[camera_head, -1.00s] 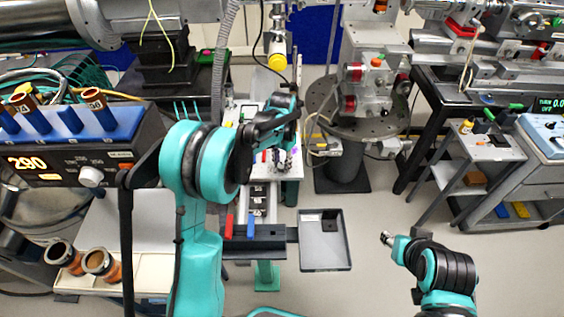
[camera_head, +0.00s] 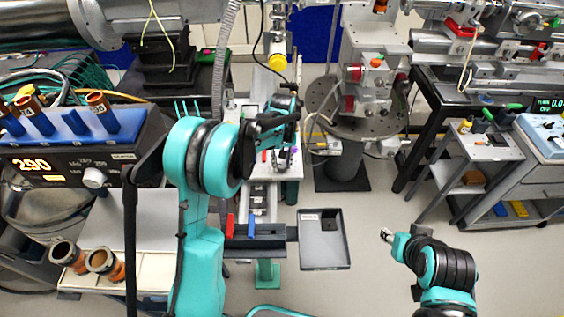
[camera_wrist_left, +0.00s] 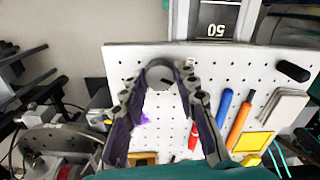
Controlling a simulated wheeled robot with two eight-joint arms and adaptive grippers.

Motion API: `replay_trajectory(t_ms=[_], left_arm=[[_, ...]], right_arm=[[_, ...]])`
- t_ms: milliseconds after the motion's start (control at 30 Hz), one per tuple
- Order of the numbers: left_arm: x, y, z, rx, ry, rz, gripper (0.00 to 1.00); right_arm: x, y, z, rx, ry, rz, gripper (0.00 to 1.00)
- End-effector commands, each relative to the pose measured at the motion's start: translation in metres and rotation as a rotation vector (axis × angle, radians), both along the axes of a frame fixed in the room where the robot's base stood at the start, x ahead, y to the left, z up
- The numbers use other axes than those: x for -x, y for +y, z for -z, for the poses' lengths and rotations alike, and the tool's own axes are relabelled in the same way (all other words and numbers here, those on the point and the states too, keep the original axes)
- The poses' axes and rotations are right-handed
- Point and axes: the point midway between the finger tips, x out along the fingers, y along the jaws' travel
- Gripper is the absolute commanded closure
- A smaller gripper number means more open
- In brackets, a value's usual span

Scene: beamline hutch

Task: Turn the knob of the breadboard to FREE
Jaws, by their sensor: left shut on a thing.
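The breadboard is a white perforated board (camera_wrist_left: 235,70) in the left wrist view. A round grey knob (camera_wrist_left: 160,75) with a dark pointer line sits near its edge. My left gripper (camera_wrist_left: 162,78) has one fingertip on each side of the knob and is shut on it. In the head view the left gripper (camera_head: 286,158) is small, over the white board (camera_head: 293,171), and the knob cannot be made out there. No FREE lettering is legible. My right gripper (camera_head: 387,235) is at the lower right, away from the board; its jaw opening is too small to judge.
On the board lie a blue tool (camera_wrist_left: 224,106), an orange-handled tool (camera_wrist_left: 239,122), a yellow-framed piece (camera_wrist_left: 252,142) and a black cylinder (camera_wrist_left: 292,71). A grey tray (camera_head: 325,254) is nearer me. A round-based stage (camera_head: 345,165) stands right of the board. Floor around the right arm is clear.

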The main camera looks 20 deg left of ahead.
Motion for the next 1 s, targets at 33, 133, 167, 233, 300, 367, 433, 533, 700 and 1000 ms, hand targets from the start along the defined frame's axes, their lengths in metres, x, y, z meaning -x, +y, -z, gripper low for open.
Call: replay_trajectory(t_ms=[33, 133, 167, 233, 300, 367, 433, 533, 700, 1000], left_arm=[[0.0, 0.0, -0.0002, 0.0, 0.0, -0.042, 1.0], [0.0, 0.0, 0.0, 0.0, 0.0, -0.126, 1.0], [0.0, 0.0, 0.0, 0.0, 0.0, -0.15, 1.0], [0.0001, 0.0, 0.0, 0.0, 0.0, -0.203, 1.0], [0.0001, 0.0, 0.0001, 0.0, 0.0, -0.249, 1.0], [0.0001, 0.0, 0.0001, 0.0, 0.0, -0.285, 1.0], [0.0001, 0.0, 0.0001, 0.0, 0.0, -0.321, 1.0], [0.0001, 0.0, 0.0002, 0.0, 0.0, -0.362, 1.0], [0.0001, 0.0, 0.0002, 0.0, 0.0, -0.406, 1.0], [0.0001, 0.0, 0.0003, 0.0, 0.0, -0.424, 1.0]], right_arm=[[0.0, 0.0, -0.0009, 0.0, 0.0, 0.0, 0.6], [0.0, 0.0, -0.0016, 0.0, 0.0, 0.0, 0.6], [0.0001, 0.0, -0.0018, 0.0, 0.0, 0.0, 0.6], [0.0, 0.0, -0.0022, 0.0, 0.0, 0.0, 0.6], [0.0, 0.0, -0.0026, 0.0, 0.0, 0.0, 0.6], [0.0, 0.0, -0.0029, 0.0, 0.0, 0.0, 0.6], [0.0, 0.0, -0.0031, 0.0, 0.0, 0.0, 0.6], [0.0, 0.0, -0.0034, 0.0, 0.0, 0.0, 0.6], [0.0, 0.0, -0.0037, 0.0, 0.0, 0.0, 0.6], [0.0, 0.0, -0.0038, 0.0, 0.0, 0.0, 0.6]])
